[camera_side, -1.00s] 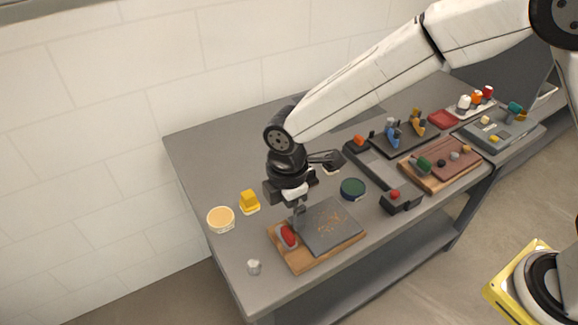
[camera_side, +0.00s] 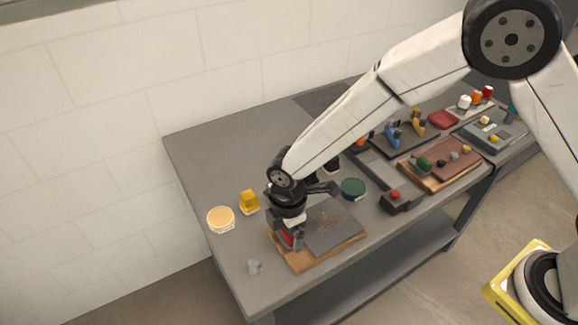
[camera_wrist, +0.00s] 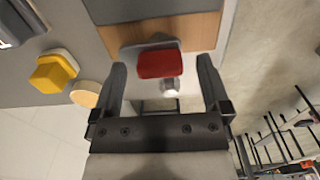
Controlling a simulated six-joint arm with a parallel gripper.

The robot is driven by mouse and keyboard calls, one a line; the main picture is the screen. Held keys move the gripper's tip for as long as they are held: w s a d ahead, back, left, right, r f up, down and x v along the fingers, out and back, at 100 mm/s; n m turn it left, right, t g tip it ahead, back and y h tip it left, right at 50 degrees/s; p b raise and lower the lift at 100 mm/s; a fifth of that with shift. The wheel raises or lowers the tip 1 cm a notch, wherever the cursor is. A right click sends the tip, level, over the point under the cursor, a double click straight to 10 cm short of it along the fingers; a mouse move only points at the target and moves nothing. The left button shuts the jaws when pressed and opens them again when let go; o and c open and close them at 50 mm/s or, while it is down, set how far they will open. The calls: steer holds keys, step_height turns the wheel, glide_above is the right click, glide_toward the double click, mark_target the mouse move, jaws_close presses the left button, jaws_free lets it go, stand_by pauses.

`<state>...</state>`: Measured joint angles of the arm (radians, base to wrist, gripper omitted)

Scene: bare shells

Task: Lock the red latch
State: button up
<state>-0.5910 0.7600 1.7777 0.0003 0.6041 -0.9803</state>
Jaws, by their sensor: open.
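The red latch (camera_wrist: 160,63) shows in the wrist view between my fingers, on a grey mount at the end of a wooden board (camera_side: 302,264). In the side view the latch (camera_side: 286,238) is mostly hidden behind my gripper (camera_side: 290,238). My gripper (camera_wrist: 165,92) is open, its fingers on either side of the latch and apart from it in the wrist view. A dark grey plate (camera_side: 333,228) lies on the board beside the latch. Whether the fingertips are level with the latch is hard to tell.
Several other fixtures stand to the right.

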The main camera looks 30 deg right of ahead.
steer(key=c, duration=1.3)
steer(key=shift+m, duration=0.4)
steer(key=m, duration=0.8)
steer(key=shift+m, duration=0.4)
steer(key=m, duration=0.4)
steer(key=shift+m, duration=2.2)
